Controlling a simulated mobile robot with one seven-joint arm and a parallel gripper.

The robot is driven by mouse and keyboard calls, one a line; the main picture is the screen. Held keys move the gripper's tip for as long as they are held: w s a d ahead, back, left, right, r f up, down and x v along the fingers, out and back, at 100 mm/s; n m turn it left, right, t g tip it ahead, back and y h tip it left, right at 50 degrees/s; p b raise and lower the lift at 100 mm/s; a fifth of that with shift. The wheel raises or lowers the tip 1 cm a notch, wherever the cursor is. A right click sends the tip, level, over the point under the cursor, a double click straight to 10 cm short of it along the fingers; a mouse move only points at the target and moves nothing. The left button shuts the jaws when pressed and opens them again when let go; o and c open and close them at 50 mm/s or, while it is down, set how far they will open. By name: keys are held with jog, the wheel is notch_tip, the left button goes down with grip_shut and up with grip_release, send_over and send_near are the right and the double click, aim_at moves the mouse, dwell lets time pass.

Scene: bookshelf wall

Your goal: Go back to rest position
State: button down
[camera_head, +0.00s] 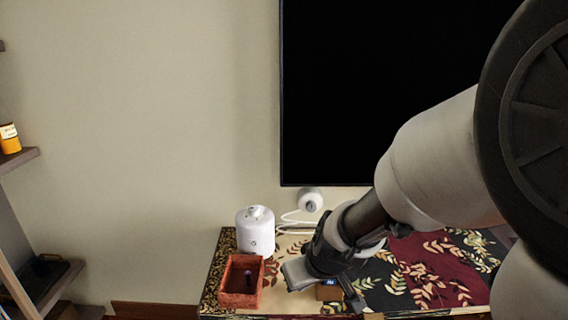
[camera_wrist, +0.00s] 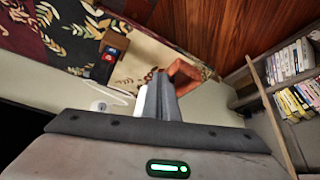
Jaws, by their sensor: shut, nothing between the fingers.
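My gripper (camera_wrist: 160,78) shows in the wrist view with its two fingers together and nothing between them. In the head view, the end of my arm reaches down from the right over the patterned table, and its fingertips are hard to make out. An open reddish-brown box (camera_head: 241,298) stands on the table to the left of my arm's end. In the wrist view this box (camera_wrist: 187,76) appears just beyond and right of the fingertips; I see no grip on it.
The table (camera_head: 430,280) has a leaf pattern. A white canister (camera_head: 255,232), a white round device (camera_head: 310,200) with a cable and a small brown box (camera_head: 327,293) are on it. A black screen (camera_head: 370,90) hangs behind. Bookshelves (camera_wrist: 262,100) stand aside.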

jog(key=s+d+r+m+h, duration=0.1)
jog(key=s+d+r+m, duration=0.1)
jog(key=s+d+r, duration=0.45)
jog(key=s+d+r+m, duration=0.2)
jog(key=s+d+r, duration=0.1)
jog(key=s+r, duration=0.6)
notch_tip(320, 180, up, 14)
jog(key=p, duration=1.4)
jog(key=shift+s+f+m+h, duration=0.2)
jog(key=shift+m+h, duration=0.1)
jog(key=shift+h, duration=0.1)
